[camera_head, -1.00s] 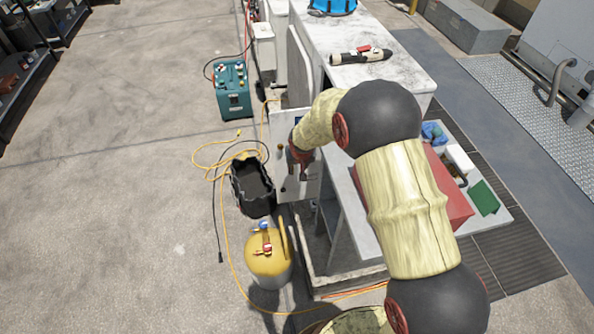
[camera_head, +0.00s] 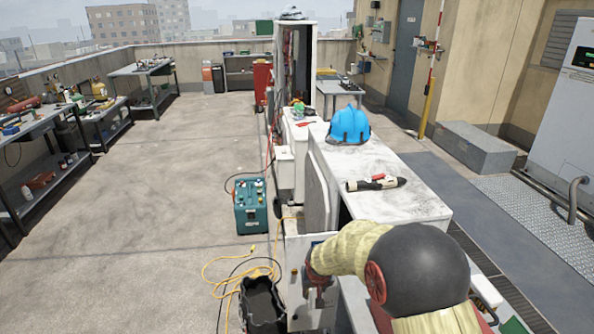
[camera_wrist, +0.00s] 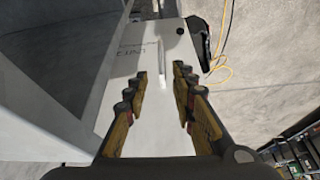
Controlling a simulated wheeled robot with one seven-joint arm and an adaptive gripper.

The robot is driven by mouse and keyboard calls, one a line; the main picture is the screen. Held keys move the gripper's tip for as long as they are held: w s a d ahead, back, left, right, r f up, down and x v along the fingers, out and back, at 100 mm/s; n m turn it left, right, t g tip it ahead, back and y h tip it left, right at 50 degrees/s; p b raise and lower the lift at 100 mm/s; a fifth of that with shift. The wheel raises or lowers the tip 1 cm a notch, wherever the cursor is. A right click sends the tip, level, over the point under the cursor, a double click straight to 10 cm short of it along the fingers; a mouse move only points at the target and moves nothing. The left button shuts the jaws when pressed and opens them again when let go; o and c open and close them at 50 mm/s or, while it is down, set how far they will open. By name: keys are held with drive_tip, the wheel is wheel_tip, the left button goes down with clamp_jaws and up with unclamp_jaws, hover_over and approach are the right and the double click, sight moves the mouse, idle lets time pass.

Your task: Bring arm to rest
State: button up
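My gripper (camera_head: 319,286) is at the end of my bent arm, in front of a pale grey panel door (camera_head: 300,252) on the side of the condenser unit. The wrist view shows its two fingers (camera_wrist: 162,88) apart, with nothing clearly held between them. The door face (camera_wrist: 135,45) lies beyond the fingertips and bears small lettering. A narrow pale bar (camera_wrist: 163,76), perhaps a handle, shows between the fingertips. I cannot tell whether the fingers touch it.
A black open bin (camera_head: 262,306) and yellow hose (camera_head: 222,283) lie left of the door. A teal machine (camera_head: 250,207) stands behind. A blue hard hat (camera_head: 349,124) and a dark tool (camera_head: 376,184) rest on the unit top (camera_head: 405,205). The floor at left is clear.

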drive_tip(key=s+d+r, duration=0.4)
drive_tip(key=s+r, duration=0.4)
drive_tip(key=r, duration=0.4)
drive_tip(key=s+d+r, duration=0.4)
drive_tip(key=s+r, duration=0.3)
drive_tip(key=r, duration=0.4)
drive_tip(key=s+d+r, duration=0.1)
drive_tip(key=s+r, duration=0.2)
drive_tip(key=s, duration=0.7)
drive_tip(key=s+d+r+t, duration=0.1)
drive_tip(key=s+d+r, duration=0.1)
drive_tip(key=s, duration=0.9)
drive_tip(key=shift+s+d+r+p, duration=0.3)
drive_tip(key=shift+r, duration=0.1)
drive_tip(key=shift+d+m, duration=0.15)
drive_tip(key=shift+m, duration=0.15)
